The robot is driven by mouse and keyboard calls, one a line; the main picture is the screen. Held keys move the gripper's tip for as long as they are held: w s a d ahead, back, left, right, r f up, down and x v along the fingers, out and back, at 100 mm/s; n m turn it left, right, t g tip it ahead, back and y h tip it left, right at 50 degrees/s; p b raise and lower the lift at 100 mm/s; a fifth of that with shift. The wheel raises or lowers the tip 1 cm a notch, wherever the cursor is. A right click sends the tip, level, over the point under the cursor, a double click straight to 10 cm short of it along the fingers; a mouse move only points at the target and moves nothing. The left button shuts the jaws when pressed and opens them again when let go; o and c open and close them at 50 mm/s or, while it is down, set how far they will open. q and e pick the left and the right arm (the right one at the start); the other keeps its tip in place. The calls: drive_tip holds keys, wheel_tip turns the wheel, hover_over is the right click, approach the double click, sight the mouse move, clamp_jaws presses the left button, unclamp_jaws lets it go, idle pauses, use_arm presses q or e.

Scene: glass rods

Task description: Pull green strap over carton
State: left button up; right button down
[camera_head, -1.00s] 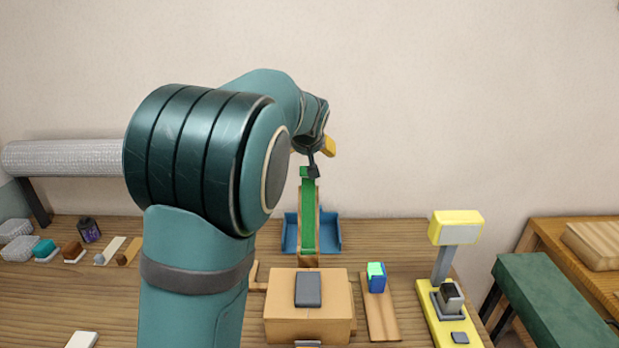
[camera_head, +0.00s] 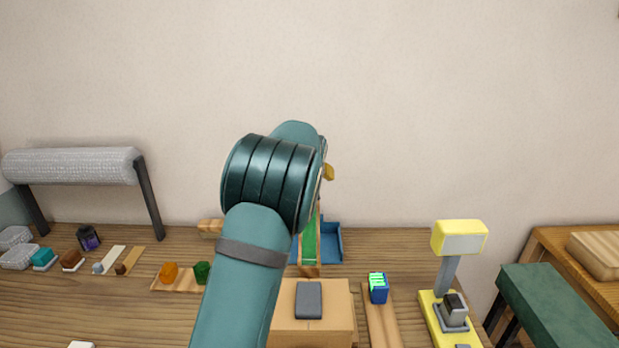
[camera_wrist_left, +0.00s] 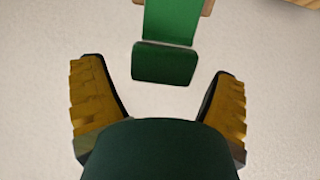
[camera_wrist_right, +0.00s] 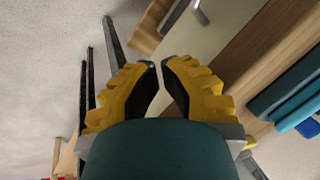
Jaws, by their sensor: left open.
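The carton (camera_head: 335,312) is a brown box at the front middle in the head view, its left part hidden by my left arm. The green strap (camera_head: 309,240) runs along a wooden strip behind the carton. In the left wrist view, the strap's green end flap (camera_wrist_left: 165,63) faces my left gripper (camera_wrist_left: 157,75), which is open. The flap lies beyond and between the fingers, apart from both. In the head view only a yellow bit of that gripper shows beside the arm. My right gripper (camera_wrist_right: 158,64) shows only in its wrist view, fingertips nearly together, nothing between them.
A dark grey block (camera_head: 308,300) lies on the carton. A blue tray (camera_head: 331,243) stands behind it. A wooden strip with a blue-green block (camera_head: 378,289) and a yellow stand (camera_head: 452,300) are to the right. A grey roll (camera_head: 75,166) and small items are left.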

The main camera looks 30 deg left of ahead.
use_arm(q)
drive_tip(key=shift+w+a+f, duration=0.25)
drive_tip(key=shift+w+f, duration=0.15)
drive_tip(key=shift+f, duration=0.1)
drive_tip(key=c, duration=1.3)
drive_tip(key=shift+c, duration=0.3)
